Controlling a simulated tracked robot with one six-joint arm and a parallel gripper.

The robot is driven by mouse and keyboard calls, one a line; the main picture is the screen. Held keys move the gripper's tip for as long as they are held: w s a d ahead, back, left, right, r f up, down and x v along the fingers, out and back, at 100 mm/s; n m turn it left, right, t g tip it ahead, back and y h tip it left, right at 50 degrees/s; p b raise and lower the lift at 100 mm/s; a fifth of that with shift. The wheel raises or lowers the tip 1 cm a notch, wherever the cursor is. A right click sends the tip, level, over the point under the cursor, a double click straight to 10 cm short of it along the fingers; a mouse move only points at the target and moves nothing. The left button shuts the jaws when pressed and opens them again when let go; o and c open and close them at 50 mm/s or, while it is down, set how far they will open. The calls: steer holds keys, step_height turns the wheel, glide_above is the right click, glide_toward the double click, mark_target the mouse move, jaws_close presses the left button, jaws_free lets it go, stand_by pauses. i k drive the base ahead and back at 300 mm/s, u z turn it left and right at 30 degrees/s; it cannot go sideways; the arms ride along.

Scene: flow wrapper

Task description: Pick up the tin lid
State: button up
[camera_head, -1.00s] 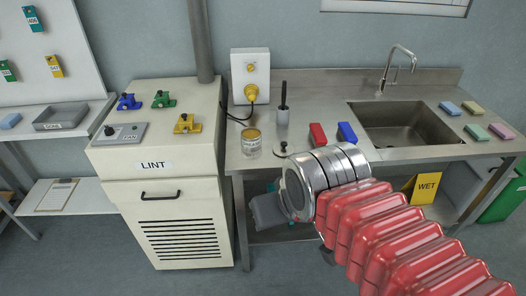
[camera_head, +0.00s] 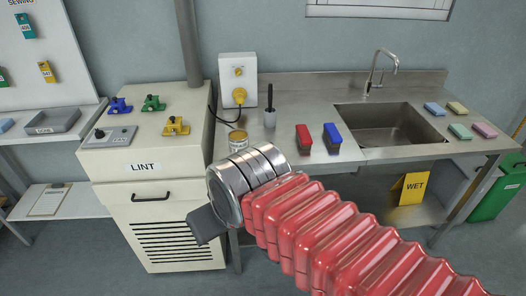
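An open tin (camera_head: 238,140) with a yellow top and pale label stands on the steel counter, just behind my arm's metal wrist. The tin lid is not visible now; my wrist covers the counter in front of the tin. My gripper (camera_head: 205,225) shows only as a dark grey piece below the wrist, in front of the lint cabinet. Its fingertips cannot be made out, so I cannot tell whether it is open or holds anything.
The lint cabinet (camera_head: 150,165) stands left of the steel counter (camera_head: 290,100). A brush in a grey holder (camera_head: 270,118), a red block (camera_head: 304,138) and a blue block (camera_head: 332,138) stand right of the tin. The sink (camera_head: 390,125) is further right.

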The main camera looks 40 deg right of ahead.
mark_target(238, 139)
steer(key=z, duration=0.05)
steer(key=i, duration=1)
steer(key=u, duration=0.05)
